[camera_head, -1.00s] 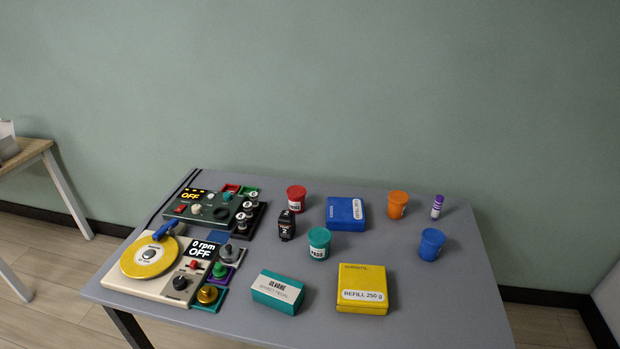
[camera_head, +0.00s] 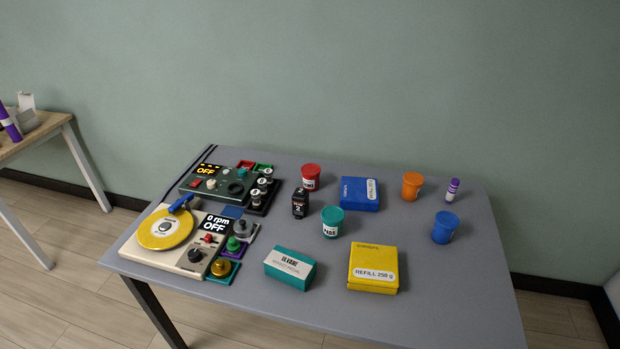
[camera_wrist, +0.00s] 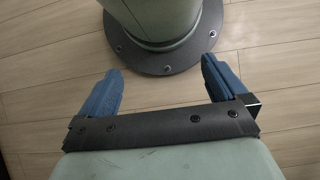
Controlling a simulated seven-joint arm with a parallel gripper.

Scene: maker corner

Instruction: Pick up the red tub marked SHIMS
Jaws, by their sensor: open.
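The red tub (camera_head: 311,177) stands upright near the back of the grey table in the head view, behind the small black bottle marked 2. It has a white label on its front whose lettering is too small to read. My gripper (camera_wrist: 160,88) shows only in the wrist view, with its two blue fingers wide apart and nothing between them. It is over the wood floor beside my own round base, away from the table. The tub is not in the wrist view.
Near the tub stand the black bottle (camera_head: 299,203), a teal tub (camera_head: 332,222) and a blue box (camera_head: 360,194). An orange tub (camera_head: 412,186) and a blue tub (camera_head: 445,227) stand to the right. Control panels (camera_head: 180,262) fill the left. A yellow box (camera_head: 373,262) and teal box (camera_head: 290,270) lie in front.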

